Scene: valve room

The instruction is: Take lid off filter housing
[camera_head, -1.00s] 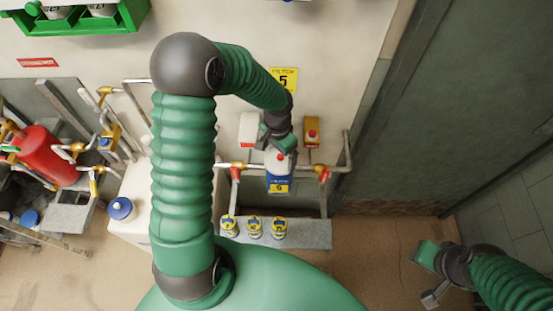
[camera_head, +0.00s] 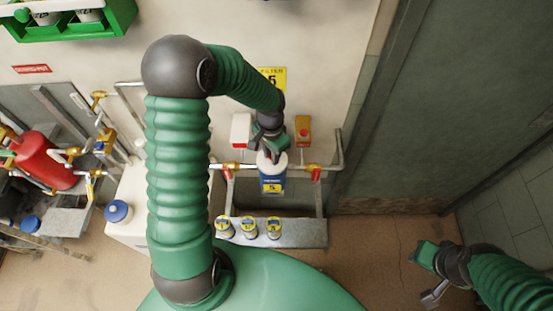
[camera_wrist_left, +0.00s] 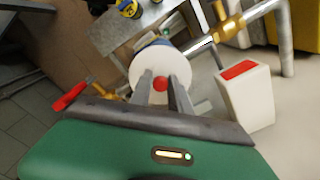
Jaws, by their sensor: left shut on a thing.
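The filter housing (camera_head: 271,183) is a blue cylinder with a yellow label marked 5, standing upright in the pipe run below the wall sign. Its white lid (camera_head: 264,160) is on top, and the lid also shows in the left wrist view (camera_wrist_left: 148,66). A red knob (camera_wrist_left: 160,84) sits at the lid's centre. My left gripper (camera_head: 271,151) is over the lid, with its two grey fingers shut on the red knob. In the head view the gripper hides the knob. My right gripper (camera_head: 432,278) is at the lower right, away from the housing; its finger opening is unclear.
Pipes with red-handled valves (camera_head: 228,172) flank the housing. A white box (camera_head: 241,130) and a yellow box (camera_head: 303,131) are on the wall behind. Several yellow-blue canisters (camera_head: 249,228) stand on a grey shelf (camera_head: 308,233) below. A blue-lidded container (camera_head: 118,212) is left.

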